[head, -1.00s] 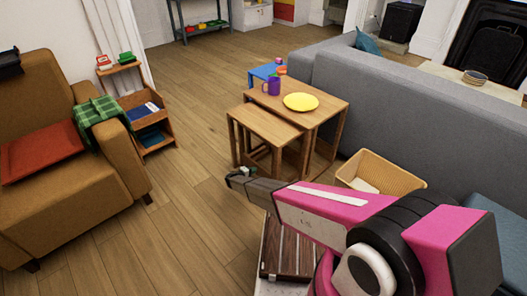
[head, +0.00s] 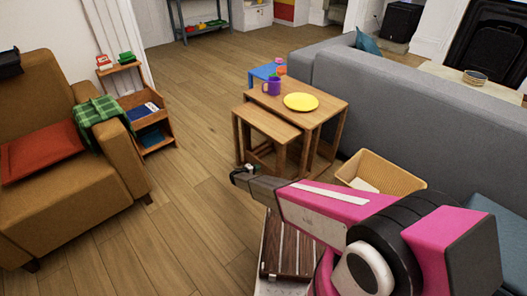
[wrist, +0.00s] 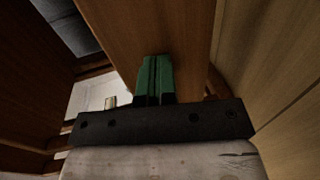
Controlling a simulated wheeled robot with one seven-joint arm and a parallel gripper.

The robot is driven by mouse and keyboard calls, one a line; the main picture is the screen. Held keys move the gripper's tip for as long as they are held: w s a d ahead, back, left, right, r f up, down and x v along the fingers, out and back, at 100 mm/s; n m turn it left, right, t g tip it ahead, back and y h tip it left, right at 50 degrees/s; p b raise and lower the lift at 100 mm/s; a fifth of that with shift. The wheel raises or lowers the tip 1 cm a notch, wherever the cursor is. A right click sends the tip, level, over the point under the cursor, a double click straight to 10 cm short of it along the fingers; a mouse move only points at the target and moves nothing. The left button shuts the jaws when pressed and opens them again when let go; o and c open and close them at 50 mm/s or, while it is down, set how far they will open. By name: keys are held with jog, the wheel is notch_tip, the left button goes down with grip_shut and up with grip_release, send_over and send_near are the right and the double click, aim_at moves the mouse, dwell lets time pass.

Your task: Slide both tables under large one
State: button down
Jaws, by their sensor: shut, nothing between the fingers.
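The large wooden table (head: 325,108) stands against the grey sofa, with a yellow plate (head: 300,102) and a purple mug (head: 272,87) on top. A smaller wooden table (head: 265,123) is partly under it, and its top sticks out at the front left. More legs show beneath; I cannot clearly make out the third table. My gripper (head: 243,174) is low by the smaller table's near legs. In the wrist view my green fingers (wrist: 155,80) are together and empty, close against a wooden panel (wrist: 165,30). Whether they touch it is unclear.
A wicker basket (head: 385,175) sits right of the tables, beside the sofa (head: 400,95). A brown armchair (head: 60,170) and wooden shelf (head: 150,120) are left. Floor between is clear.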

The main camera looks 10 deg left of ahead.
aim_at(261, 165)
jog(key=shift+r+x, duration=0.15)
jog(key=shift+x, duration=0.6)
jog(key=shift+r+x, duration=0.1)
jog(key=shift+x, duration=0.6)
jog(key=shift+w+d, duration=0.1)
jog(key=shift+d, duration=0.05)
jog(key=shift+r+x, duration=0.2)
jog(key=shift+x, duration=0.95)
jog(key=shift+r+x, duration=0.2)
jog(key=shift+x, duration=0.95)
jog(key=shift+w+d, duration=0.15)
jog(key=shift+r+x, duration=0.2)
jog(key=shift+x, duration=1)
jog(key=shift+r+x, duration=0.25)
jog(key=shift+x, duration=0.9)
jog(key=shift+w+d, duration=0.1)
jog(key=r+v, duration=0.1)
jog(key=v, duration=0.7)
jog(key=shift+r, duration=0.3)
